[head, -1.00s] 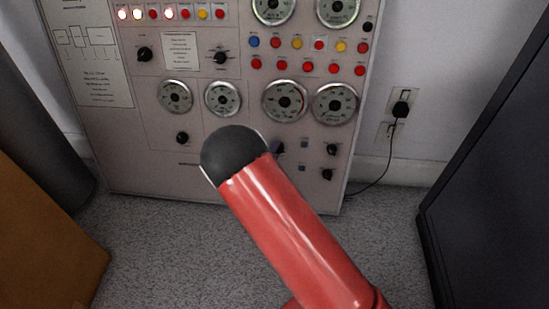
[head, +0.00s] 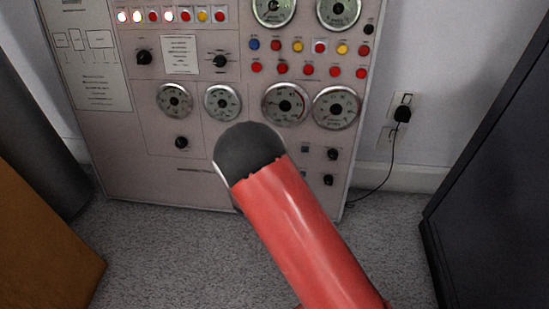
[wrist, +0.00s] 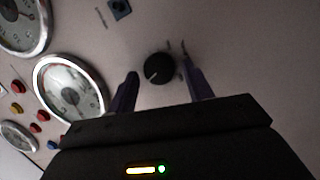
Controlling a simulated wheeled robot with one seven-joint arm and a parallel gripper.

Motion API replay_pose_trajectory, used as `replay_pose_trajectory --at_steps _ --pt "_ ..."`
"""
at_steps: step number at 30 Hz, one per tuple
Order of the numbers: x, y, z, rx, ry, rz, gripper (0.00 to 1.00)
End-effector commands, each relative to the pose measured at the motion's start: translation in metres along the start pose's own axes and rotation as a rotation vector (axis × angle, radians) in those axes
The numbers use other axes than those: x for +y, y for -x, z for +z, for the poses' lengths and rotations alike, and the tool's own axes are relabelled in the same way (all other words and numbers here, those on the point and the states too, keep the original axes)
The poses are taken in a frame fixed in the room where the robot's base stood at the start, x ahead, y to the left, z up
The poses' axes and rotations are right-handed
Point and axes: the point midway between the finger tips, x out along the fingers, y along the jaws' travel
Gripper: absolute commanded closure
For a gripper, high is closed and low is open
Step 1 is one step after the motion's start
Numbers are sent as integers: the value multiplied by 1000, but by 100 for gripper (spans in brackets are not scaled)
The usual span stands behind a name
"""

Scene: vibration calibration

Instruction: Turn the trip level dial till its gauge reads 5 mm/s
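In the wrist view a round black dial (wrist: 159,68) with a pale pointer line sits on the panel. My gripper (wrist: 160,62) is open, with one purple finger on each side of the dial; I cannot tell whether either touches it. A large round gauge (wrist: 70,88) with a chrome rim lies left of the dial; its reading is too small to make out. In the head view my red arm hides this dial and my gripper. Two large gauges, the left one (head: 284,103) and the right one (head: 335,107), show above the arm. The labels are unreadable.
Other black knobs (head: 331,154) and a small blue-grey square (wrist: 120,8) are on the panel. Red, yellow and blue buttons (head: 297,45) line its upper part. A dark cabinet (head: 495,170) stands at right, a brown box (head: 45,240) at left. Grey carpet between is clear.

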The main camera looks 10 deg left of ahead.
Motion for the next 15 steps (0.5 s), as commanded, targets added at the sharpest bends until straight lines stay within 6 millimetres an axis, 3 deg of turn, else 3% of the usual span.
replay_pose_trajectory --at_steps 10,15 --pt "0 2 0 1 0 0 44" --pt "1 23 -1 3 0 -1 44"
